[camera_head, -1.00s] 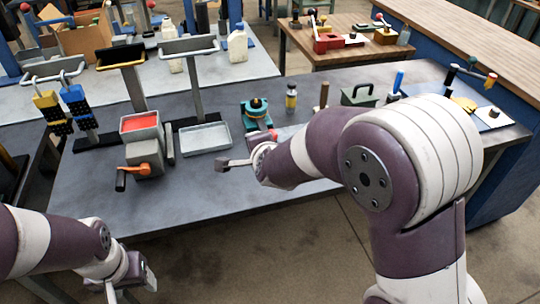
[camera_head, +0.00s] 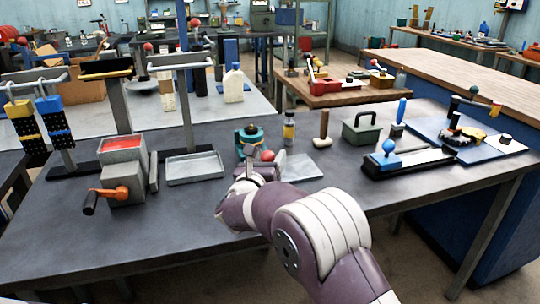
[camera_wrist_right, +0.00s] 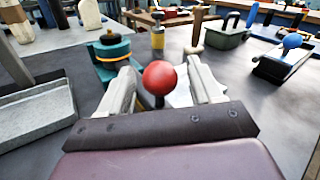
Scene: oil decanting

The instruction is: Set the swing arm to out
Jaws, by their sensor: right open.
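A teal device (camera_head: 250,138) with a dark top knob stands on the grey bench. A red ball knob (camera_head: 267,155) on its near side looks like the end of the swing arm. In the right wrist view, the teal body (camera_wrist_right: 112,65) has a yellow ring, and the red ball (camera_wrist_right: 160,77) sits on a short black stem. My right gripper (camera_head: 256,172) is open at the device. In the wrist view its two fingers (camera_wrist_right: 162,66) stand on either side of the red ball; contact is unclear. The arm's link is largely hidden. My left gripper is out of view.
A grey tray (camera_head: 195,168) and a box with an orange crank (camera_head: 122,178) stand left. A small bottle (camera_head: 289,129), a wooden-handled tool (camera_head: 323,132), a green box (camera_head: 361,128) and a blue-knobbed slide (camera_head: 402,160) stand right. The front bench strip is clear.

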